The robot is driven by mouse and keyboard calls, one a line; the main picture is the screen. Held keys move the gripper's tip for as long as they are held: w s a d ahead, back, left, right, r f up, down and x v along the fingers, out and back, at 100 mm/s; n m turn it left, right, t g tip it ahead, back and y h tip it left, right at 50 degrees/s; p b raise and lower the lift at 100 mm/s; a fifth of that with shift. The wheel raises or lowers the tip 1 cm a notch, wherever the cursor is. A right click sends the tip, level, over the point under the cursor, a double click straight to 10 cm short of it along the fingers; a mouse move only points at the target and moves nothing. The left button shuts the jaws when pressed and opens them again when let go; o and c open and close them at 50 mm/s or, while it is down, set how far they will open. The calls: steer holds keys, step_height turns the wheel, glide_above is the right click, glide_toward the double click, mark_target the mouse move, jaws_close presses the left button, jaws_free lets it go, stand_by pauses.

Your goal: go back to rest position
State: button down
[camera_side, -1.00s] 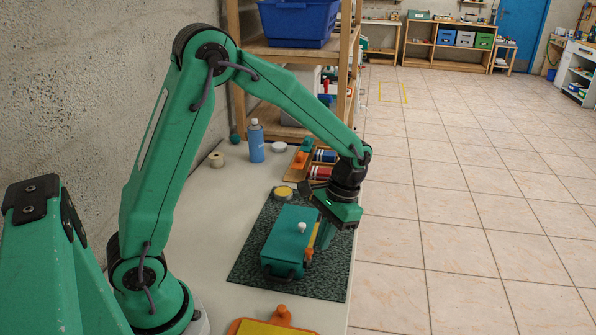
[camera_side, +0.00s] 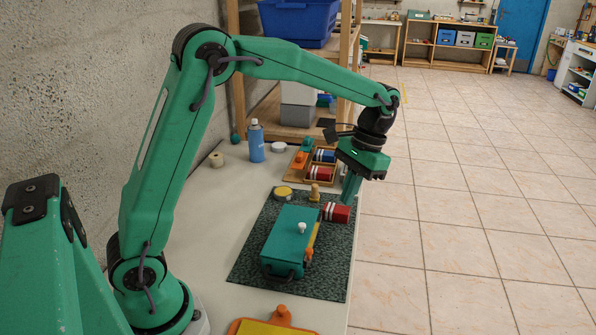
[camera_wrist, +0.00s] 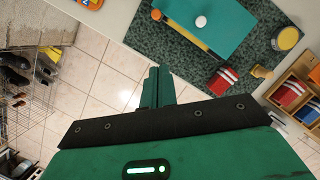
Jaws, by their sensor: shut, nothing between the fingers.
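My gripper (camera_side: 349,190) hangs in the air above the far right part of the dark green mat (camera_side: 252,262). Its fingers are together with nothing between them; they also show closed in the wrist view (camera_wrist: 158,86). A red block with white stripes (camera_side: 336,213) lies on the mat below the fingers, apart from them, and also shows in the wrist view (camera_wrist: 222,81). A teal box (camera_side: 287,240) with a white knob stands on the mat, with a yellow strip along its right side.
A wooden peg (camera_side: 314,193) and a yellow round tin (camera_side: 284,192) stand at the mat's far edge. Behind is a wooden tray (camera_side: 318,182) with red and blue striped blocks. A blue can (camera_side: 256,142) stands near the wall. The air right of the table is free.

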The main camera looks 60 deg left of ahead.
steer(key=shift+r, duration=0.15)
steer(key=s+a+r+t, duration=0.1)
steer(key=s+r+t, duration=0.2)
steer(key=s, duration=0.7)
steer(key=s+a+r+t, duration=0.1)
steer(key=s+r+t, duration=0.2)
steer(key=s+t, duration=0.3)
steer(key=shift+s+a, duration=0.3)
steer(key=shift+s, duration=1.6)
steer(key=shift+r, duration=0.1)
